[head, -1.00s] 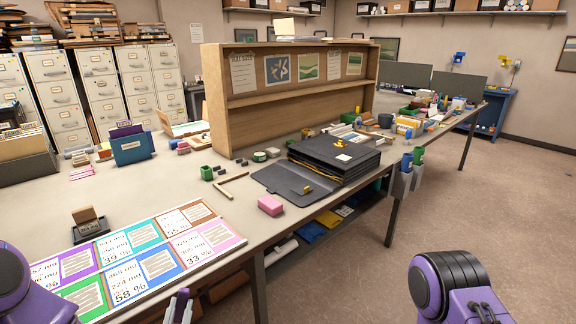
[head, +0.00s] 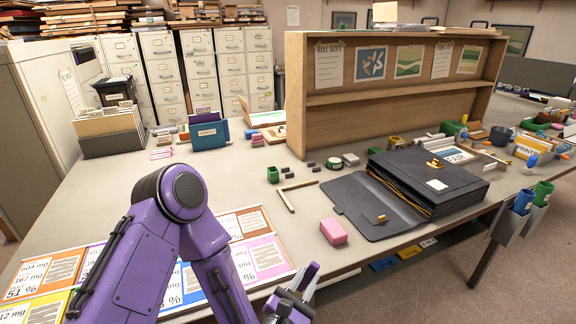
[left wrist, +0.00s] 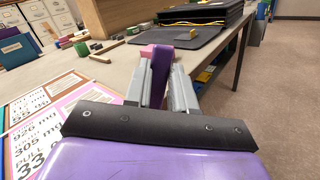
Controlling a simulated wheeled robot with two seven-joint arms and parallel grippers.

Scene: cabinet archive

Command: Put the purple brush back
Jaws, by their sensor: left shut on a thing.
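My right gripper is out of view.
On the table (head: 240,185) lie a pink block (head: 333,231), an open black folder case (head: 425,185) and a wooden L-shaped piece (head: 288,196). A wooden shelf unit (head: 390,125) stands behind. Blue (head: 523,201) and green (head: 543,192) cups hang at the right edge.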

